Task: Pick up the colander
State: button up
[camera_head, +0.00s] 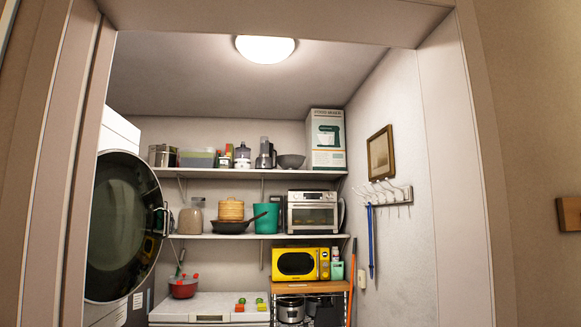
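I cannot tell for certain which vessel is the colander. A red bowl-shaped vessel (183,290) sits at the left end of a white chest-like appliance (200,305), below the shelves. Small red and green things show at its top, and a dark handle-like shape rises from it. A dark grey bowl (291,161) stands on the top shelf, left of a white and green box. Holes are too small to make out on either. My gripper is not in view.
A doorway frames this alcove, with its right jamb (455,180) near. An open round appliance door (124,228) juts in at left. Shelves hold pots, jars and a toaster oven (313,212). A yellow microwave (295,264) stands on a wooden-topped cart. Small red-green blocks lie on the white appliance.

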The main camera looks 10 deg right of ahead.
aim_at(287, 162)
jog(key=i+z, duration=0.1)
jog(key=i, duration=1.25)
jog(key=i+j+z, duration=0.1)
jog(key=i, duration=1.25)
jog(key=i+z, duration=0.15)
jog(key=i, duration=0.9)
jog(key=i+j+z, duration=0.1)
jog(key=i, duration=0.95)
